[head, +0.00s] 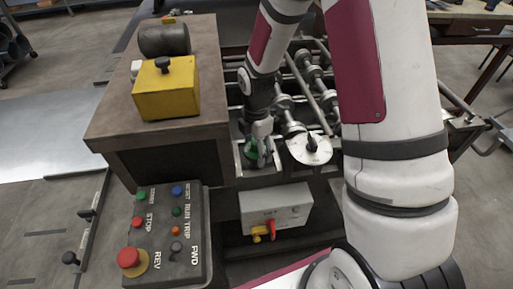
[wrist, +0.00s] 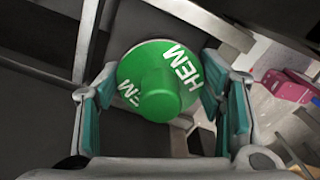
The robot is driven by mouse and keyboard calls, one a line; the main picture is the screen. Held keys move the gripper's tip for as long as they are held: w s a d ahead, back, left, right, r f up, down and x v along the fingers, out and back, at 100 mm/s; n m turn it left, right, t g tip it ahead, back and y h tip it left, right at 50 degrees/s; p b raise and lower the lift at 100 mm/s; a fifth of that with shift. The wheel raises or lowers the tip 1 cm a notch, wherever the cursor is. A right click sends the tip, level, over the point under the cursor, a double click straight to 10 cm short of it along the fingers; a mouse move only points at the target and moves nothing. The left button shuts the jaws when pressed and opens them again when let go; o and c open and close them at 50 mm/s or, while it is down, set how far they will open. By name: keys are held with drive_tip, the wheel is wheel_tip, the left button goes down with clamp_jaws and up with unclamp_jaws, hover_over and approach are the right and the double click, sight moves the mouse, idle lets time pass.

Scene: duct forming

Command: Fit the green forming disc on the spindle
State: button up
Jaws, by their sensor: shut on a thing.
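The green forming disc (wrist: 160,82), marked HEM with a round hub, sits between the teal-padded fingers of my gripper (wrist: 158,88) in the wrist view. My gripper is shut on it, one finger at each side. In the head view the green disc (head: 251,150) shows small beside my gripper (head: 262,147), at the front of the roller machine, right of the brown bench. No bare spindle end can be made out; the disc and gripper cover that area, so I cannot tell whether the disc touches a spindle.
A pale disc (head: 309,149) with a dark knob is on the machine just right of my gripper. Rollers (head: 312,85) lie behind. A yellow box (head: 166,90) stands on the brown bench (head: 125,115). A control panel (head: 168,235) and a grey box (head: 285,207) are in front, below.

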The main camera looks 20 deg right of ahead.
drive_tip(key=shift+f, duration=0.85)
idle(1.0)
drive_tip(key=shift+s+f, duration=0.1)
drive_tip(key=shift+f, duration=0.05)
drive_tip(key=shift+f+b, duration=0.3)
drive_tip(key=shift+b, duration=0.05)
drive_tip(key=shift+c, duration=0.8)
drive_tip(key=shift+r, duration=0.1)
drive_tip(key=shift+w+a+r, duration=0.15)
drive_tip(key=shift+w+r, duration=0.2)
drive_tip(key=shift+r, duration=0.2)
drive_tip(key=shift+c, duration=0.7)
drive_tip(key=shift+r+p, duration=0.15)
drive_tip(key=shift+p, duration=0.2)
drive_tip(key=shift+c, duration=0.2)
drive_tip(key=shift+s, duration=0.35)
drive_tip(key=shift+f, duration=0.4)
